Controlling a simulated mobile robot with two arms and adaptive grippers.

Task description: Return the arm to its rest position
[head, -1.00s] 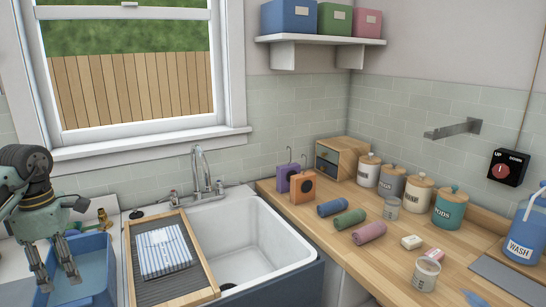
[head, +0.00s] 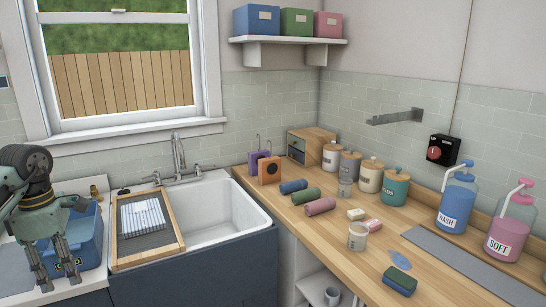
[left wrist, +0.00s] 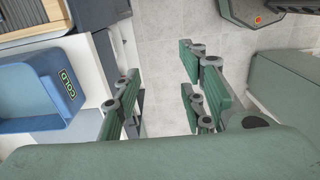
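My left arm comes in at the left edge of the head view, bent, with its green-grey gripper (head: 57,277) pointing down in front of the blue COLD tub (head: 86,236). In the left wrist view the gripper's fingers (left wrist: 160,80) are spread apart with only floor visible between them. The COLD tub shows at the left of that view (left wrist: 58,88), beside the fingers. The gripper holds nothing. My right gripper is not in view.
The wooden counter (head: 330,229) holds rolled towels, jars, a green sponge (head: 400,280), and WASH (head: 455,205) and SOFT (head: 510,228) bottles. Floor (left wrist: 160,35) lies below the gripper.

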